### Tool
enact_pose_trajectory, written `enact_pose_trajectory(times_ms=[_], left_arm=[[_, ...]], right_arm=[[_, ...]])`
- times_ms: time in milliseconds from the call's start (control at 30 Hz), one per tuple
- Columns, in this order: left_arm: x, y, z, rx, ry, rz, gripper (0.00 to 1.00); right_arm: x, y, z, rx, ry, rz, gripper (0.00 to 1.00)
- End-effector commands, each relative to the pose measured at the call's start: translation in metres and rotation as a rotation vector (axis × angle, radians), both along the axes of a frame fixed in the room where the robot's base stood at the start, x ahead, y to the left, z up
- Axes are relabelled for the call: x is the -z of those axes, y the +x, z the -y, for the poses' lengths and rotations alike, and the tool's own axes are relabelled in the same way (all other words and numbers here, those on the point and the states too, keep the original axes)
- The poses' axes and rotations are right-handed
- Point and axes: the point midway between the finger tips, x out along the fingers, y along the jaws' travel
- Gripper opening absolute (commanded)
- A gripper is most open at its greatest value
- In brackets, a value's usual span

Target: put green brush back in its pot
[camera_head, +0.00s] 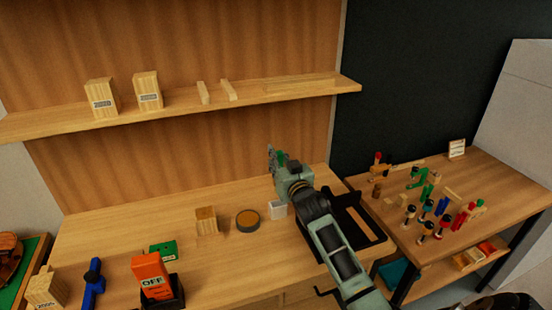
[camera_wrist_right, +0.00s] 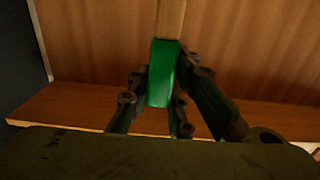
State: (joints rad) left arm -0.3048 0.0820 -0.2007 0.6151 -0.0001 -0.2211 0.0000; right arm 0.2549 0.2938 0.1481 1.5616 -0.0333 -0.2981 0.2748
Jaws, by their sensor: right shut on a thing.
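My right gripper (camera_head: 274,155) is raised above the back of the bench, below the shelf. It is shut on the green brush (camera_head: 282,155), of which only a small green bit shows in the head view. In the right wrist view, the brush's green block-like part (camera_wrist_right: 162,72) sits between the fingers (camera_wrist_right: 160,100), with a pale wooden part above it. The brush's pot cannot be told for sure. A small white container (camera_head: 278,209) and a round dark tin (camera_head: 248,221) stand on the bench below the gripper. My left gripper is not in view.
A wooden block (camera_head: 206,220), a green box (camera_head: 163,250), an orange OFF box (camera_head: 151,277) and a blue tool (camera_head: 93,278) are on the bench (camera_head: 110,230). The shelf (camera_head: 190,107) overhangs behind. The right side table (camera_head: 500,185) is crowded with small tools.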

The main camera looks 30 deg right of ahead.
Motion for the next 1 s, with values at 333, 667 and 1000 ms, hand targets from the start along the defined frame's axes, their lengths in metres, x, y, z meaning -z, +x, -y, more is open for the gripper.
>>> enact_pose_trajectory(times_ms=[333,667,1000], left_arm=[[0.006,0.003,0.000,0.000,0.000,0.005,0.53],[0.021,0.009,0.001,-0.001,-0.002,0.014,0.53],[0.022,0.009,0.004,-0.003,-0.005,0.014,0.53]], right_arm=[[0.013,0.000,0.000,0.000,0.001,-0.001,0.00],[0.038,0.000,0.000,0.000,0.001,-0.001,0.00],[0.040,0.000,0.000,0.000,0.000,0.000,0.00]])
